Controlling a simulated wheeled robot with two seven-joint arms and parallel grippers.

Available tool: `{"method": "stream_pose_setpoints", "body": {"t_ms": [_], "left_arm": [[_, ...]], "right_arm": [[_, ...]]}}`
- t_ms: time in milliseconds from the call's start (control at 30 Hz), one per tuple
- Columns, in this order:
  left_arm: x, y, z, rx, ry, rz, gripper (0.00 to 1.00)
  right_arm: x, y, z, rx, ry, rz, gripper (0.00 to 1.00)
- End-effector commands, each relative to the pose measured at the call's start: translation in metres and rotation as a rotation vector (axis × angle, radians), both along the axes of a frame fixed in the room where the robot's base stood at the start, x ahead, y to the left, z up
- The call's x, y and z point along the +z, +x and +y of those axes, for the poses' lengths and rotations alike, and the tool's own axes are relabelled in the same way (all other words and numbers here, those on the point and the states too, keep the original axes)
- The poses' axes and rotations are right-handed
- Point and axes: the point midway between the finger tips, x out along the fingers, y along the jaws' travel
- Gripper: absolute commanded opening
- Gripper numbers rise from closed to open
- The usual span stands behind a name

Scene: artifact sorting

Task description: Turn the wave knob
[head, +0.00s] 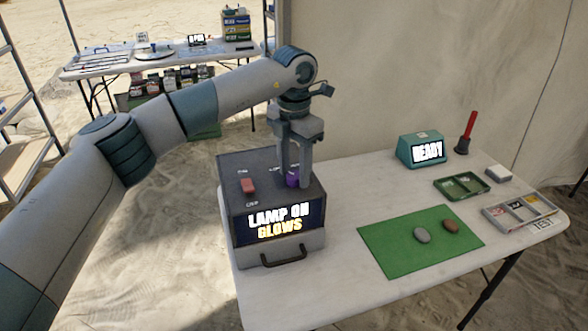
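A dark box (225,185) stands on the white table. Its front screen (279,222) reads "LAMP ON GLOWS". A purple knob (292,180) is on the right part of its top, and I take it to be the wave knob; its label is partly hidden behind the fingers. A red switch (248,186) sits to the left on the same top. My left gripper (294,182) points straight down, with a fingertip on each side of the purple knob. Whether the fingers press on it, I cannot tell. My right gripper is not in view.
A green mat (390,255) holds a grey stone (422,235) and a brown stone (451,226). Behind are a teal "READY" display (422,150), a green tray (440,184), a grey sectioned tray (492,215) and a red-handled tool (468,130). A second table (110,65) stands far back.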

Motion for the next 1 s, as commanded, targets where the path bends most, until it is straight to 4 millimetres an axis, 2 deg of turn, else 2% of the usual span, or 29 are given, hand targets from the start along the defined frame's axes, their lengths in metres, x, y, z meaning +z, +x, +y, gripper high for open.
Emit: {"method": "stream_pose_setpoints", "body": {"t_ms": [367,567,767,1000], "left_arm": [[0.0,0.0,0.0,-0.002,0.001,0.001,0.48],[0.012,0.0,0.0,-0.002,0.001,0.0,0.48],[0.041,0.0,0.0,-0.002,0.001,-0.002,0.48],[0.089,0.0,0.0,-0.001,0.0,-0.001,0.48]], "right_arm": [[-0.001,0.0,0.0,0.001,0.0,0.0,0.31],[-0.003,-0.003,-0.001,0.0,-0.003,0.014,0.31],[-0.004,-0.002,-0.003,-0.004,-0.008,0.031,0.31],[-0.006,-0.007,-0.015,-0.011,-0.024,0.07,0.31]]}}
